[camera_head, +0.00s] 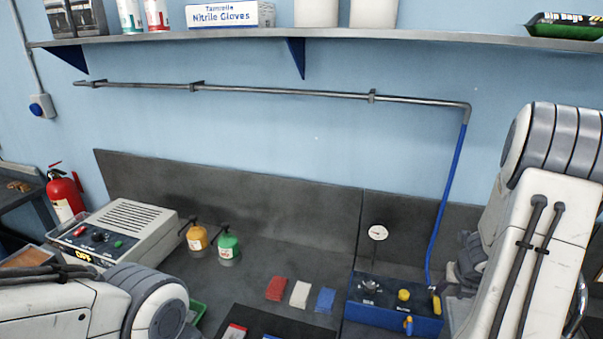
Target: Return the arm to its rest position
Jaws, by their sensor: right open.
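My right arm (540,220) stands raised at the right edge, its white and grey links filling that side. My right gripper (464,268) shows only as dark parts beside the arm, partly hidden behind it; it is open, and I see nothing held in it. It appears close to the right end of the blue box (385,318) with a gauge; I cannot tell the gap. My left arm (70,308) comes in low at the left, in front of the grey power unit (125,222). My left gripper is out of the picture.
Red (277,288), white (300,294) and blue (325,300) pieces lie near a dark mat (290,325). A blue hose (447,200) runs down near my right arm. A shelf (330,34) spans above.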

